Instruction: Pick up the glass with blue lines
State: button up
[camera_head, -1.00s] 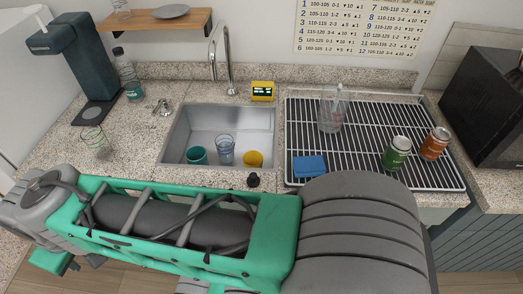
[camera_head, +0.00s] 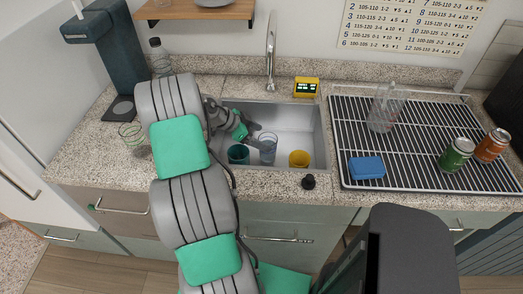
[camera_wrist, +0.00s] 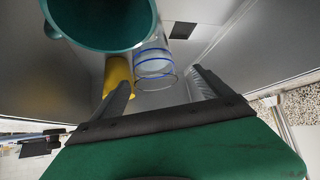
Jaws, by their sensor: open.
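The clear glass with blue lines (camera_head: 267,150) stands in the sink between a teal cup (camera_head: 238,154) and a yellow cup (camera_head: 299,158). In the wrist view the glass (camera_wrist: 153,62) shows its blue rings, with the teal cup (camera_wrist: 97,18) and yellow cup (camera_wrist: 117,76) to its left. My gripper (camera_head: 249,137) is inside the sink area, just left of and behind the glass. In the wrist view my gripper (camera_wrist: 160,82) is open, and the glass appears ahead of the gap between the fingers. I cannot tell whether a finger touches it.
The sink (camera_head: 305,125) has walls close around the cups. A tap (camera_head: 271,55) stands behind it. Another glass (camera_head: 132,133) is on the left counter. The drying rack (camera_head: 420,115) at right holds a blue sponge (camera_head: 367,167), a clear pitcher (camera_head: 384,108) and two cans.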

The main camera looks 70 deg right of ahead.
aim_at(273, 143)
jog(key=x, duration=0.2)
jog(key=p+x, duration=0.1)
jog(key=x, duration=0.1)
jog(key=p+x, duration=0.1)
jog(key=x, duration=0.1)
jog(key=shift+s+a+f, duration=0.15)
jog(key=shift+s+a, duration=0.05)
jog(key=shift+s, duration=0.2)
jog(key=shift+s+d+f, duration=0.1)
jog(key=shift+d+f, duration=0.05)
jog(key=shift+f, duration=0.1)
grip_shut()
